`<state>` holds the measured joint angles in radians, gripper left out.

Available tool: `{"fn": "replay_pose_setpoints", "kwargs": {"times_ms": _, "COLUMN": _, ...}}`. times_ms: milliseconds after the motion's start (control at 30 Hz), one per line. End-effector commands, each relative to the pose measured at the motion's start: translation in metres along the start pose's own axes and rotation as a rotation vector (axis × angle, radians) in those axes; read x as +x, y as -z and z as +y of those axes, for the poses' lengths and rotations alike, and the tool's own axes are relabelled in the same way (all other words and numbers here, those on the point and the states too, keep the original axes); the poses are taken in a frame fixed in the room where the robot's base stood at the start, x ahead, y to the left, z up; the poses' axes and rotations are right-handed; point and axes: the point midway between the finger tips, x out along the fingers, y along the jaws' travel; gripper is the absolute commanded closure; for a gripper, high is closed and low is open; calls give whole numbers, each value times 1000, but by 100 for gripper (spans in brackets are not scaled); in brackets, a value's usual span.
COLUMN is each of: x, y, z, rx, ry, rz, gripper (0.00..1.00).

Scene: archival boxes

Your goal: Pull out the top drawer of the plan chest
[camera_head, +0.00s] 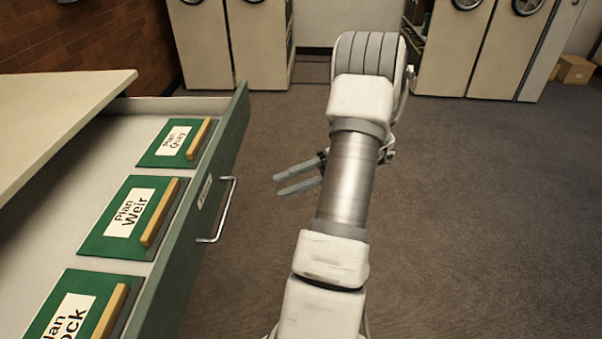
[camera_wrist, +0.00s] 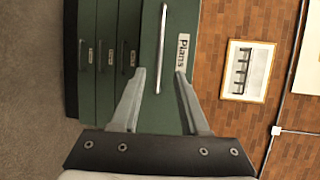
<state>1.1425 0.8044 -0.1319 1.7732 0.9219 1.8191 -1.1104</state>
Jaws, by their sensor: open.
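The top drawer (camera_head: 185,235) of the green plan chest stands pulled out at the left of the head view. Its front carries a silver bar handle (camera_head: 226,210) and a small label. Inside lie green folders marked Plan Quay (camera_head: 160,150), Plan Weir (camera_head: 106,245) and one partly cut off. My gripper (camera_head: 276,184) is open and empty, to the right of the handle and apart from it, its fingers pointing left. In the wrist view, the handle (camera_wrist: 161,50) shows beyond and between the open fingers (camera_wrist: 160,75), beside a label reading Plans. Lower drawers (camera_wrist: 105,55) look closed.
The pale chest top (camera_head: 50,115) is at the left. Beige shelving units (camera_head: 475,50) with round wheels stand along the back. A cardboard box (camera_head: 574,69) sits at the far right. The carpet (camera_head: 480,220) right of my arm is clear. A framed picture (camera_wrist: 248,72) hangs on the brick wall.

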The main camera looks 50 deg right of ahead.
Motion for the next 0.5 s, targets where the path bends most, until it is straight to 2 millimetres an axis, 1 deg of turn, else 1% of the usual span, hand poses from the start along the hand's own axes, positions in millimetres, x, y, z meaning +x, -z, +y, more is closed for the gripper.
{"fn": "replay_pose_setpoints", "kwargs": {"times_ms": 33, "x": -9, "y": 0, "z": -1, "rx": 0, "ry": 0, "rz": 1, "gripper": 55}}
{"fn": "replay_pose_setpoints", "kwargs": {"times_ms": 100, "x": -18, "y": 0, "z": 0, "rx": 1, "ry": 0, "rz": 1, "gripper": 55}}
{"fn": "replay_pose_setpoints", "kwargs": {"times_ms": 200, "x": -26, "y": 0, "z": 0, "rx": 1, "ry": 0, "rz": 0, "gripper": 55}}
{"fn": "replay_pose_setpoints", "kwargs": {"times_ms": 333, "x": -30, "y": 0, "z": 0, "rx": 1, "ry": 1, "rz": -1, "gripper": 55}}
{"fn": "replay_pose_setpoints", "kwargs": {"times_ms": 500, "x": -31, "y": 0, "z": 0, "rx": 1, "ry": 1, "rz": -1, "gripper": 55}}
